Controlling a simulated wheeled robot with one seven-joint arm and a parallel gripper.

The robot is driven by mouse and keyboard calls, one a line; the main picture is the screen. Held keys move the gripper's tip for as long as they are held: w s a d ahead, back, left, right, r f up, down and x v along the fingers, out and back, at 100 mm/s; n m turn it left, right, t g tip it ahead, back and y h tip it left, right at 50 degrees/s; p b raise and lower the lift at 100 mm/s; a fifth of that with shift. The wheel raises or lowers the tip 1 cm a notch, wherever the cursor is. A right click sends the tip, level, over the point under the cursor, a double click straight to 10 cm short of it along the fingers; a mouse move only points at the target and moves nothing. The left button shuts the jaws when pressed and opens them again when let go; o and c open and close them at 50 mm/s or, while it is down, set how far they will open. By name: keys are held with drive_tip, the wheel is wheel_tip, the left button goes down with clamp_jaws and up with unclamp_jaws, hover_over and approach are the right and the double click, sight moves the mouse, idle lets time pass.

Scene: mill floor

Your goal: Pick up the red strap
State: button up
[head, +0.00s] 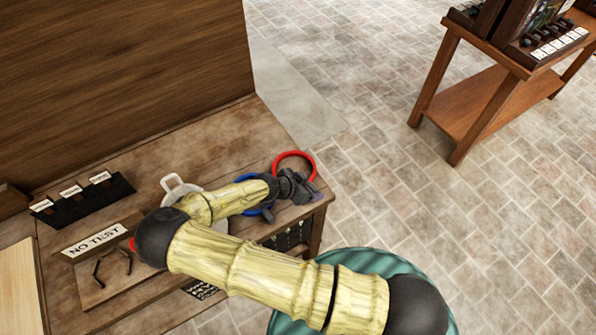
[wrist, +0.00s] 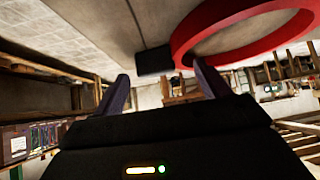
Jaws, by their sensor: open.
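The red strap (head: 293,154) is a ring-shaped loop at the right corner of the wooden bench in the head view. My arm and gripper hide its lower part. In the wrist view the red strap (wrist: 192,30) curves large across the upper right, close to the camera. My gripper (head: 312,188) is at the bench corner beside the strap. In the wrist view my gripper (wrist: 162,86) has its two dark fingers apart with nothing between them. The strap appears above and to the right of the fingers; I cannot tell whether they touch.
A blue ring (head: 254,209) lies left of my gripper, partly hidden by my arm. A wooden stand (head: 474,98) is at the upper right. Tiled floor between is clear.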

drive_tip(key=shift+x, duration=1.05)
drive_tip(key=c, duration=1.2)
